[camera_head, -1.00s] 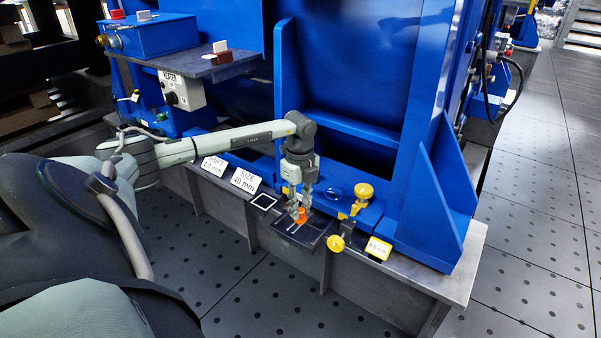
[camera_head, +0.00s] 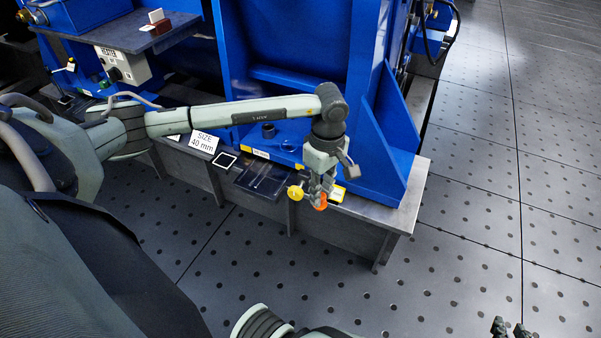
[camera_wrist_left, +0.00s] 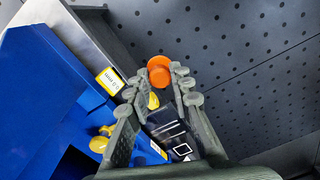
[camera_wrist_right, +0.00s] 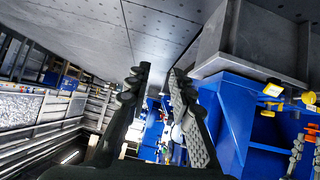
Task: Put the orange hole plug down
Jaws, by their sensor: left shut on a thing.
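My left gripper (camera_head: 320,190) is shut on the orange hole plug (camera_head: 321,203). It holds the plug in front of the blue machine, near the front edge of the grey ledge. In the left wrist view the round orange plug (camera_wrist_left: 159,70) sits between the fingertips, with the floor behind it. My right gripper (camera_head: 510,329) shows only its tips at the bottom right, over the floor. In the right wrist view its fingers (camera_wrist_right: 158,78) are apart with nothing between them.
A dark tray (camera_head: 243,184) lies on the ledge (camera_head: 395,215), left of my left gripper. A yellow knob (camera_head: 295,192) is close beside that gripper. A "SIZE 40 mm" sign (camera_head: 204,142) stands farther left. The perforated floor (camera_head: 470,220) at right is open.

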